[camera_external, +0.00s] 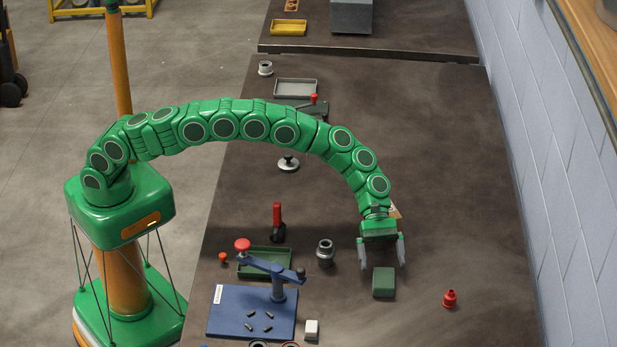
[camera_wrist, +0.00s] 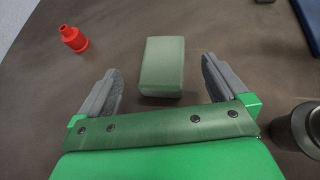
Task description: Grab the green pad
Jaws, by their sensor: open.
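The green pad (camera_external: 384,282) is a small muted-green block lying on the dark table, toward the front right. In the wrist view the green pad (camera_wrist: 162,66) lies ahead of and between the two grey fingers, with a gap on each side. My gripper (camera_external: 382,257) is open and empty. Its fingers point toward the pad from behind it in the external view. My gripper also shows in the wrist view (camera_wrist: 163,80), its fingers spread wider than the pad. I see no contact between the fingers and the pad.
A red bottle-like piece (camera_external: 450,298) stands right of the pad. A dark metal cylinder (camera_external: 325,252) stands to its left. The table beyond the gripper on the right is clear.

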